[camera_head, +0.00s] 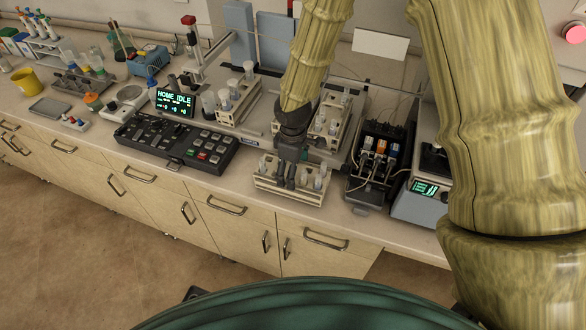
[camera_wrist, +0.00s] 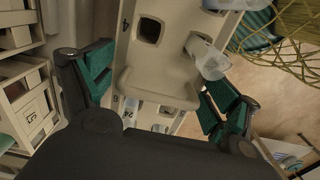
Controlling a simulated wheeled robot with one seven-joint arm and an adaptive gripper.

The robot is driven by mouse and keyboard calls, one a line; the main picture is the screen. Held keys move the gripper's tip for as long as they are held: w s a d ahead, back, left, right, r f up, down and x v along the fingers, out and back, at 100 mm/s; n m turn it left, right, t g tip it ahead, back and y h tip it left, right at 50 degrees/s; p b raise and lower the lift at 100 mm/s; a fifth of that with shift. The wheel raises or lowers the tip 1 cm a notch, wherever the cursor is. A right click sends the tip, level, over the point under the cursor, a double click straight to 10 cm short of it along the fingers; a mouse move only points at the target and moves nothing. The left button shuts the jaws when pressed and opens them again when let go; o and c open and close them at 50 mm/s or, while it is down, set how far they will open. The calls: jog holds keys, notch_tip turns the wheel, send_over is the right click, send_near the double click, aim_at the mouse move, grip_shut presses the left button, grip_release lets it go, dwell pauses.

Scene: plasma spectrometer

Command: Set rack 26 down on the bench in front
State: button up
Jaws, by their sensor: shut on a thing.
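Rack 26 (camera_head: 277,189) is a cream rack with several clear-capped vials, near the front edge of the bench (camera_head: 230,187). My gripper (camera_head: 288,176) comes down over its middle from above. The gripper is shut on the rack's middle part. Whether the rack's underside touches the bench is hidden.
Behind stand another vial rack (camera_head: 328,122) and one further left (camera_head: 236,100). A black keypad console (camera_head: 178,140) is to the left. A black pump unit with tubing (camera_head: 378,160) is close on the right. Drawers (camera_head: 225,206) drop away below the bench edge.

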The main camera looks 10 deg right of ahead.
jog(key=shift+f, duration=0.6)
jog(key=shift+f, duration=0.1)
jog(key=o, duration=1)
jog(key=shift+c, duration=0.2)
jog(key=shift+r+b, duration=2)
jog(key=shift+r, duration=4.1)
